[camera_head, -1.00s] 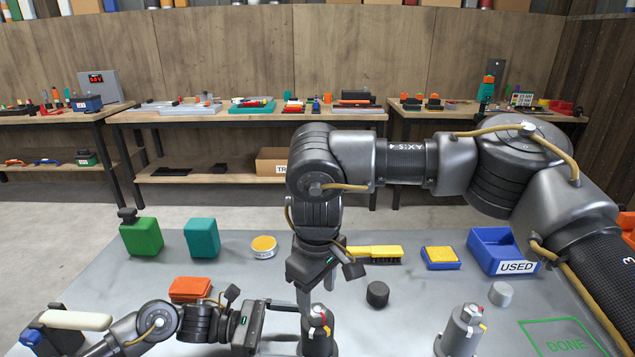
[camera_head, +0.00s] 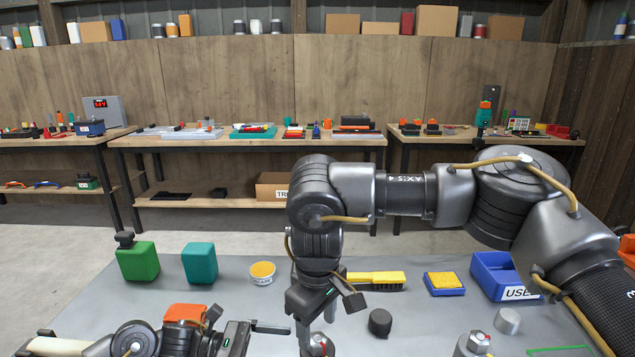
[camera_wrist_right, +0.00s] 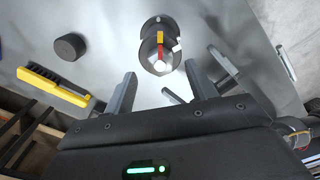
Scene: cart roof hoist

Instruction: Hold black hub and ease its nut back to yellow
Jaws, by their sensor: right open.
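The black hub (camera_head: 318,346) stands at the bottom edge of the head view, partly cut off. Its top, with a red and a yellow mark around a pale nut (camera_wrist_right: 160,64), shows in the right wrist view. My right gripper (camera_head: 318,322) points down over the hub. In the right wrist view its two fingers (camera_wrist_right: 160,88) are apart and empty, with the hub beyond them. My left gripper (camera_head: 275,328) comes in from the left beside the hub.
A grey hub (camera_head: 473,346) stands to the right. A black cap (camera_head: 380,322), a grey cap (camera_head: 507,320), a yellow brush (camera_head: 376,280), a sponge (camera_head: 444,284) and a blue USED bin (camera_head: 492,276) lie behind. Green (camera_head: 138,263) and teal (camera_head: 200,263) containers stand at left.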

